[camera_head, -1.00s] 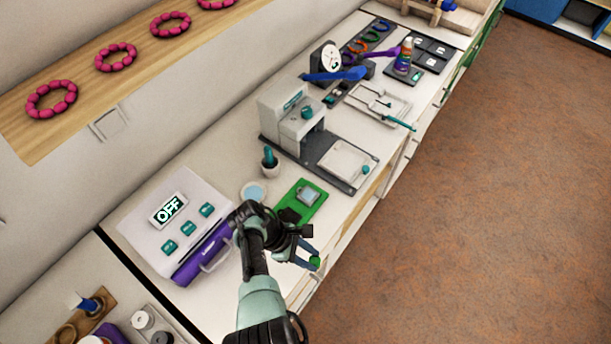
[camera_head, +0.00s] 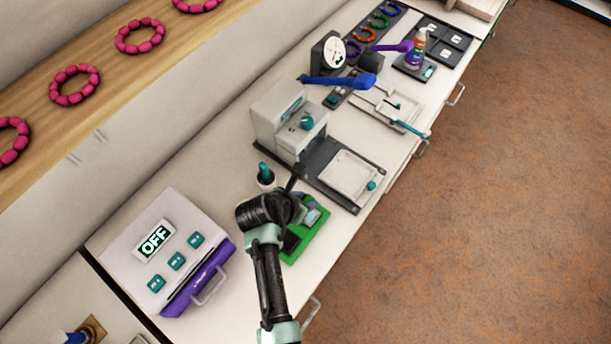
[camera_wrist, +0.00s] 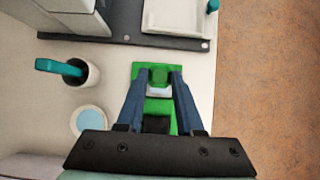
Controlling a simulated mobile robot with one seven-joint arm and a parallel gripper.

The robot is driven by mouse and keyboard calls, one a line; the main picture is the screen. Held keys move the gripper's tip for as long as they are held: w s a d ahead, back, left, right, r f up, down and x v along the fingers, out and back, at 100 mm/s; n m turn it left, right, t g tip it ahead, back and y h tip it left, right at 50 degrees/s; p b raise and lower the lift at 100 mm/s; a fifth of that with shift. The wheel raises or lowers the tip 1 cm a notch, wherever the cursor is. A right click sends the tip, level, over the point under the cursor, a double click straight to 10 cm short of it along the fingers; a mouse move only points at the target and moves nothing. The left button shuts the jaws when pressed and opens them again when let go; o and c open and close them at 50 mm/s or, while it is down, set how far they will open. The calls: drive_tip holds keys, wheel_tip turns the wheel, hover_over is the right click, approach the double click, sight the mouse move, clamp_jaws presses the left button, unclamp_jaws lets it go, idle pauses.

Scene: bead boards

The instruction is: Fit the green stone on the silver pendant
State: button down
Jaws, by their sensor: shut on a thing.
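My gripper (camera_wrist: 160,78) is shut on the green stone (camera_wrist: 159,75), which sits between the blue fingertips in the wrist view. The stone is above the green board (camera_wrist: 142,70). Just under and beside it shows part of the silver pendant (camera_wrist: 159,91), between the fingers. In the head view the pendant (camera_head: 313,216) lies on the far part of the green board (camera_head: 314,243), and my wrist hides the stone. I cannot tell whether the stone touches the pendant.
A teal-handled tool stands in a white cup (camera_wrist: 88,76), with a pale blue round dish (camera_wrist: 89,121) nearby. A grey machine (camera_head: 283,122) with a dark base (camera_head: 330,195) stands beyond the board. The OFF box (camera_head: 150,215) is at left. The counter's front edge is close at right.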

drive_tip(key=shift+s+f+b, duration=0.2)
drive_tip(key=shift+f+b, duration=0.3)
drive_tip(key=shift+b, duration=0.15)
drive_tip(key=shift+s+f+b, duration=0.15)
drive_tip(key=shift+f+b, duration=0.3)
drive_tip(key=shift+b, duration=0.15)
wheel_tip(320, 180, down, 3)
drive_tip(key=b, duration=0.3)
drive_tip(key=shift+s+r, duration=0.1)
drive_tip(key=shift+r, duration=0.1)
drive_tip(key=shift+f+b, duration=0.3)
drive_tip(key=shift+f, duration=0.35)
drive_tip(key=shift+r+p, duration=0.2)
drive_tip(key=shift+p, duration=0.25)
drive_tip(key=shift+f, duration=0.4)
idle(0.5)
drive_tip(key=shift+c, duration=0.7)
unclamp_jaws()
